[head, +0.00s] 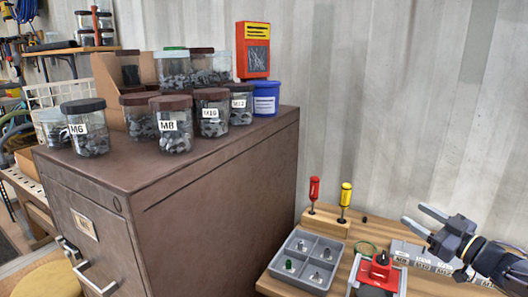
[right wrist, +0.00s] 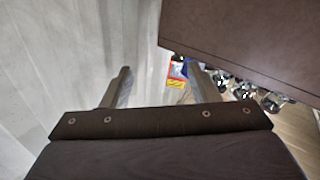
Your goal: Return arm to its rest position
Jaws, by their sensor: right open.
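My right gripper (head: 420,214) is at the right of the head view, with its arm coming in from the right edge. Its two grey fingers are spread apart, with nothing visible between them. It is above the right part of the wooden bench, over a grey labelled block (head: 410,252). In the right wrist view the open fingers (right wrist: 157,72) point away over the pale wall, with empty space between them. My left gripper does not show in either view.
A brown cabinet (head: 225,190) with jars on top stands left of the bench. The bench holds a grey compartment tray (head: 296,283), a red device (head: 380,270), and red (head: 314,189) and yellow (head: 345,195) screwdrivers in a wooden holder.

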